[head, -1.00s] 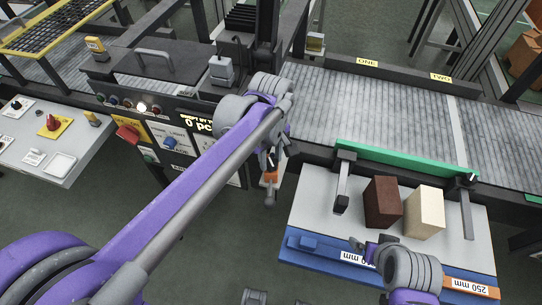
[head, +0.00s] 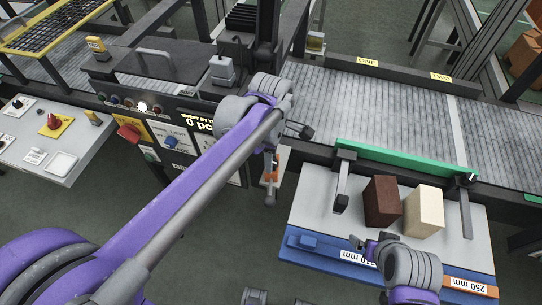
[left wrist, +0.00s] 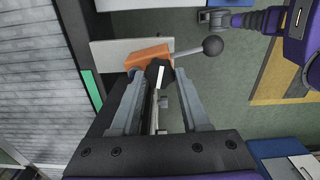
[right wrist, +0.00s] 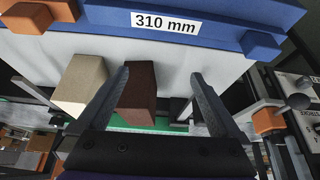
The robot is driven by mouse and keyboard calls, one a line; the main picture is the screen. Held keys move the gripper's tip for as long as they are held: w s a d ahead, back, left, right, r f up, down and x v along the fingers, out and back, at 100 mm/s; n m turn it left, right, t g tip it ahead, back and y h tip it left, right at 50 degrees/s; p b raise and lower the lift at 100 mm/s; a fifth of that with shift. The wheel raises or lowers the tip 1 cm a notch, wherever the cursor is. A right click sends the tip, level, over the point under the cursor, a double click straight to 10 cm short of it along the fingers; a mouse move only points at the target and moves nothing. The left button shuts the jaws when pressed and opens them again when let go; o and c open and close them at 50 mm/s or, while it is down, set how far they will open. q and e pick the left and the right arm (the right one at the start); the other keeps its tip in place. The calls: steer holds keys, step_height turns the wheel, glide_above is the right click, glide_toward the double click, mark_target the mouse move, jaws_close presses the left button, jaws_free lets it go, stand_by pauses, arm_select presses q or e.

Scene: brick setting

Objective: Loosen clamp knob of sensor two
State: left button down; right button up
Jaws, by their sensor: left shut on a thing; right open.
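My left gripper (left wrist: 158,78) is shut on the dark knob, one finger on each side. In the head view the left gripper (head: 270,152) is at the orange clamp, mostly hidden by my arm. The right wrist view shows an orange block with a ball lever (right wrist: 268,120) at right. No sensor number is readable. My right gripper (right wrist: 160,82) is open and empty, over the table with blocks.
A brown block (head: 382,202) and a cream block (head: 424,212) stand on the white table (head: 310,205). A blue bar (head: 320,252) marked 310 mm and an orange 250 mm bar (head: 470,285) lie along its front. A green rail (head: 400,160) borders the conveyor (head: 385,115).

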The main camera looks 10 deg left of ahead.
stand_by(0.5)
arm_select(q)
steer(key=shift+c, duration=1.9)
jaws_free()
step_height(320, 180, up, 11)
steer(key=shift+p, duration=0.4)
